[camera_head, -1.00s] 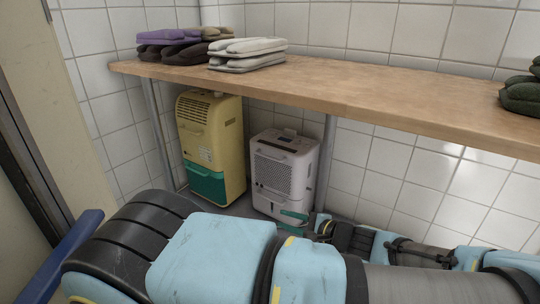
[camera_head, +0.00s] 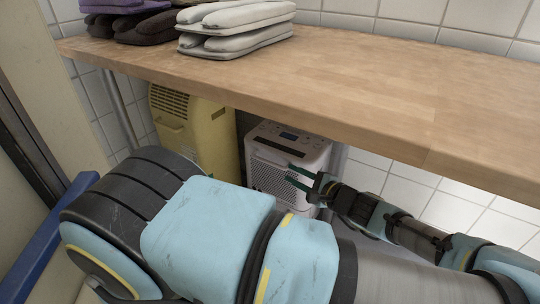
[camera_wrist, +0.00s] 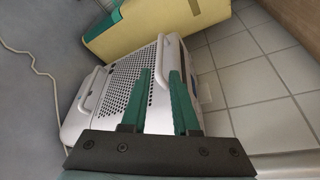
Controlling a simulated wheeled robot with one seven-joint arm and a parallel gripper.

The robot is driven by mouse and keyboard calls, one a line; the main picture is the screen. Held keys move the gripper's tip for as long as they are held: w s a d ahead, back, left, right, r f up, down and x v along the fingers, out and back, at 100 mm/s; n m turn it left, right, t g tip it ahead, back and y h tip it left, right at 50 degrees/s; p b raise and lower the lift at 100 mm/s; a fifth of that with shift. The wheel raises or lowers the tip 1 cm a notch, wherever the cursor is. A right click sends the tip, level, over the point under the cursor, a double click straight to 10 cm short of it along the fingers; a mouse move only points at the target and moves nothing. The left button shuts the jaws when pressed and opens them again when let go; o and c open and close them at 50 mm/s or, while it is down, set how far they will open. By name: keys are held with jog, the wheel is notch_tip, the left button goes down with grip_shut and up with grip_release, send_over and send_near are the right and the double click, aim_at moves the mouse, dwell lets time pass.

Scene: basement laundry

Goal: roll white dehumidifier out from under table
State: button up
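The white dehumidifier (camera_head: 292,145) stands upright under the wooden table (camera_head: 345,70), its dark control panel on top and perforated grille facing out. In the wrist view the dehumidifier (camera_wrist: 112,82) appears tilted, with a pale bar handle on its grille side at left. My gripper (camera_head: 297,178) is in front of the dehumidifier's front face, below the table edge. Its two green fingers, also in the wrist view (camera_wrist: 164,80), are apart with nothing gripped between them. They overlap the dehumidifier in view; whether they touch it I cannot tell. My arm hides its lower part in the head view.
A yellow dehumidifier (camera_head: 195,128) with a green lower part (camera_wrist: 101,22) stands close on the left. Folded grey cloths (camera_head: 235,28) and dark ones (camera_head: 148,25) lie on the table. A white cord (camera_wrist: 35,58) runs on the grey floor. Tiled wall is behind.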

aim_at(274, 165)
jog(key=b+x, duration=0.2)
jog(key=x, duration=0.8)
jog(key=shift+w+a+b, duration=0.15)
jog(key=shift+b, duration=0.2)
grip_shut()
dwell(0.9)
